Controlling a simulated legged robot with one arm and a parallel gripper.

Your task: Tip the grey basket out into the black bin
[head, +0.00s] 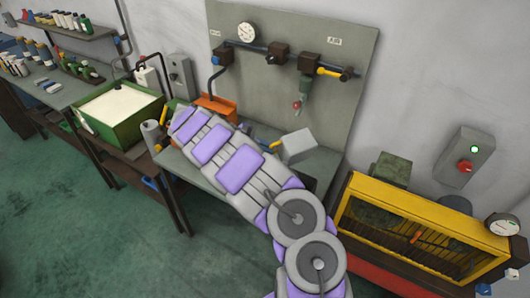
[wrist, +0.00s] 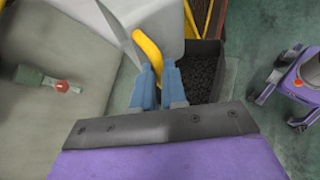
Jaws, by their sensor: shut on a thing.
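The grey basket (head: 299,146) is held tilted above the bench in the head view, with its yellow handle (head: 275,144) to its left. In the wrist view the two blue fingers of my gripper (wrist: 160,68) are shut on that yellow handle (wrist: 148,47), and the pale grey basket (wrist: 150,14) is just beyond them. The black bin (wrist: 218,60) stands below, partly behind my fingers, with dark small pieces in it. I cannot see into the basket. My arm hides the gripper in the head view.
A grey panel (head: 335,105) with pipes and a green-and-red fitting (head: 303,88) rises behind the bench. A yellow-framed machine (head: 425,232) stands at right. A green tub (head: 122,112) and an orange thing (head: 215,107) are at left. The green floor at left is clear.

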